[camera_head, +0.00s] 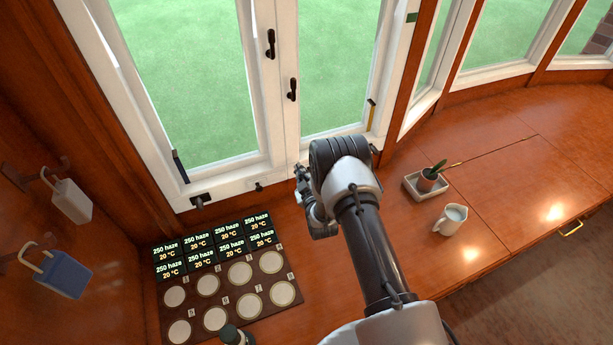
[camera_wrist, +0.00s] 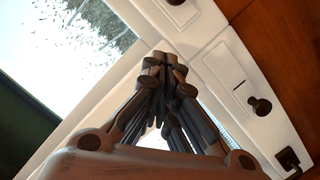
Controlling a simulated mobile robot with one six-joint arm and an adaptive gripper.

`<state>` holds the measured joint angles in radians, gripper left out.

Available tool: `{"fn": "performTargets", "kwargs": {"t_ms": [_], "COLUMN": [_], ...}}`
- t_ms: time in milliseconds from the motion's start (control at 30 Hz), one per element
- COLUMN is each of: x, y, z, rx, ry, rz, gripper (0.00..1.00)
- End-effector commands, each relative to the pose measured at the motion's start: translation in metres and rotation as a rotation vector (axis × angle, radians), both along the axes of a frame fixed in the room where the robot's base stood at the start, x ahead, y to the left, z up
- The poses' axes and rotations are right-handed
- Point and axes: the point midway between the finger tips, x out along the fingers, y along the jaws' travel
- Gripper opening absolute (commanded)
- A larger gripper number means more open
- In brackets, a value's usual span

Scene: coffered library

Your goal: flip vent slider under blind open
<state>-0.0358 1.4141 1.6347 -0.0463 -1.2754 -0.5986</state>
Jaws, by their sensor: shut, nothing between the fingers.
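My gripper (camera_head: 303,188) is shut and empty, close to the white window frame's lower rail. In the wrist view its fingertips (camera_wrist: 165,62) meet over the white frame. A white plate with a thin dark slot and a round dark knob (camera_wrist: 260,106) lies right of the fingertips, apart from them; it looks like the vent slider, but I cannot be sure. Another dark knob (camera_wrist: 176,2) is at the top edge. In the head view a small dark knob (camera_head: 258,187) sits on the lower rail, left of my gripper. No blind can be made out.
Dark window handles (camera_head: 292,90) are on the middle posts. A panel with several round pale discs (camera_head: 240,272) and haze labels lies left on the wood. The right desktop is mostly clear.

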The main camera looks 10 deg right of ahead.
Motion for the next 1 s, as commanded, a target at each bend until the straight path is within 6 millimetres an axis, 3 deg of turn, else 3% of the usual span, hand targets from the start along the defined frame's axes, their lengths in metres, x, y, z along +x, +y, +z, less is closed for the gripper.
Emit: {"fn": "performTargets", "kwargs": {"t_ms": [100, 233, 400, 833, 1000], "x": [0.024, 0.025, 0.027, 0.028, 0.044], "y": [0.002, -0.011, -0.018, -0.02, -0.028], "z": [-0.007, -0.027, -0.036, -0.038, -0.039], "rx": [0.0, 0.0, 0.0, 0.0, 0.002], "ry": [-0.004, 0.003, -0.001, 0.0, -0.002], "rz": [0.0, -0.002, -0.001, 0.0, 0.0], "gripper": [0.0, 0.0, 0.0, 0.0, 0.0]}}
